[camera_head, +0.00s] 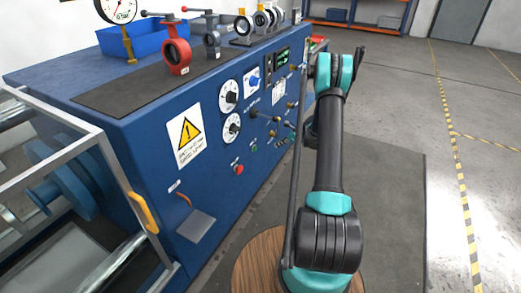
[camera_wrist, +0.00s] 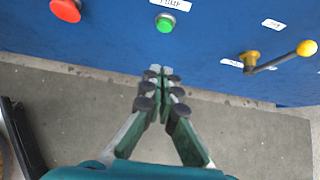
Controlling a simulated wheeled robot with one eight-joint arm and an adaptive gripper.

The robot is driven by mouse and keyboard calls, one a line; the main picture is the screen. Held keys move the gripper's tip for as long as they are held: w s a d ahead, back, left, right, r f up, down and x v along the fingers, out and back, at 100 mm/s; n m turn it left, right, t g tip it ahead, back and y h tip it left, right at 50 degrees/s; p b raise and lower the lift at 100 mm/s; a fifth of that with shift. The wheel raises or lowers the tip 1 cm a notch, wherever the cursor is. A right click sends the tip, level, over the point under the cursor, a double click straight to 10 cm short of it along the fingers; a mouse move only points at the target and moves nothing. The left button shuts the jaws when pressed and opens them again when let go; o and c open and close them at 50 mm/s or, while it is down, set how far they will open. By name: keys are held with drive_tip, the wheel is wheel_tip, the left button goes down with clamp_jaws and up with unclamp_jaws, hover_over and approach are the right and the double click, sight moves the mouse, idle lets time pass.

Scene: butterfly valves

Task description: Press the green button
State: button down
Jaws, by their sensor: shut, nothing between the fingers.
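The green button (camera_wrist: 165,23) is a small round button in a metal ring on the blue panel, under a white label reading "PUMP". It also shows small on the cabinet front in the head view (camera_head: 253,148). My gripper (camera_wrist: 161,71) is shut and empty. Its fingertips lie below the green button in the wrist view, apart from it in the picture. The gap in depth to the panel is hard to judge. In the head view my arm stands right of the cabinet, and the gripper cannot be made out there.
A red button (camera_wrist: 66,10) lies left of the green one. A yellow-knobbed lever (camera_wrist: 280,57) sticks out to the right. The blue cabinet (camera_head: 150,150) carries dials (camera_head: 229,96) and valves (camera_head: 177,55). A guard frame with a yellow handle (camera_head: 144,212) is at left. Floor is open at right.

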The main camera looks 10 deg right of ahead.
sight(255, 149)
idle(0.3)
drive_tip(key=w+a+r+x, duration=0.1)
drive_tip(key=r+x, duration=0.1)
drive_tip(key=x, duration=1.1)
drive_tip(key=shift+a, duration=0.25)
drive_tip(key=shift+w+a, duration=0.1)
drive_tip(key=shift+w, duration=0.05)
